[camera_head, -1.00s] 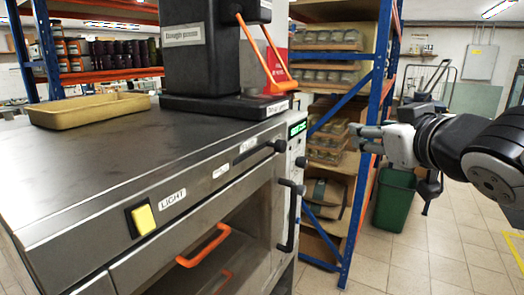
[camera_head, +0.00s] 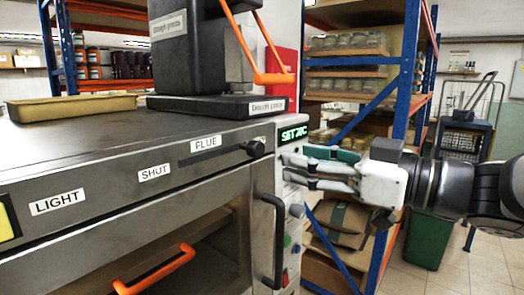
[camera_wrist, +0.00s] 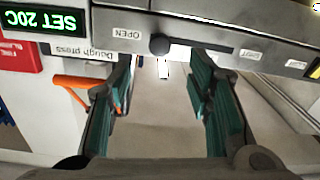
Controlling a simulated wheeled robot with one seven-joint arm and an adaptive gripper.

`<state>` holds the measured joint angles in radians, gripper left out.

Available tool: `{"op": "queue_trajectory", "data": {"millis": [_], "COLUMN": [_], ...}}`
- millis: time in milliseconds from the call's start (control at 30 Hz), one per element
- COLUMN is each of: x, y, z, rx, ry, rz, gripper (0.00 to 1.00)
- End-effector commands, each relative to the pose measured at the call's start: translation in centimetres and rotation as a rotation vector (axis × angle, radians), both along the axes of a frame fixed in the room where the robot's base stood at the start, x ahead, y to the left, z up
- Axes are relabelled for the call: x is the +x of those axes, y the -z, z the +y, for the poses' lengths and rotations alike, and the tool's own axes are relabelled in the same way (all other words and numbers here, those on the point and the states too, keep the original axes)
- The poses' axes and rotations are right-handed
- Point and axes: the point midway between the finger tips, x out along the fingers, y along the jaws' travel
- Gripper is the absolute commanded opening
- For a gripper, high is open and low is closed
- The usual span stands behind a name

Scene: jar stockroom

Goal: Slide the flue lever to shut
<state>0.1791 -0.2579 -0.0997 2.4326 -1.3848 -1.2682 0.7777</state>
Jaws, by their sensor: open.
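The flue lever is a black knob (camera_head: 255,148) at the right end of a dark slot on the oven's front strip. The FLUE label (camera_head: 205,143) is above the slot and the SHUT label (camera_head: 154,173) is near its left end. In the wrist view the knob (camera_wrist: 159,44) sits beside the upside-down OPEN label (camera_wrist: 127,33), with the slot running right. My gripper (camera_head: 290,168) is open and empty, pointing left near the oven's right front corner. In the wrist view the knob lies beyond and between the spread fingers (camera_wrist: 162,85), apart from them.
The green SET 20C display (camera_head: 294,133) and a vertical black oven handle (camera_head: 273,240) are near my gripper. The dough press (camera_head: 185,45) with an orange lever stands on the oven. An orange handle (camera_head: 155,270) is lower left. A blue rack stands behind.

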Motion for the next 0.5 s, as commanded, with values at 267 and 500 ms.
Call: {"op": "queue_trajectory", "data": {"millis": [267, 500], "x": [3.3, 5.5], "y": [0.1, 0.0], "z": [4.6, 7.5], "rx": [0.000, 0.000], "ry": [-0.004, 0.000], "rz": [0.000, 0.000], "gripper": [0.46, 0.46]}}
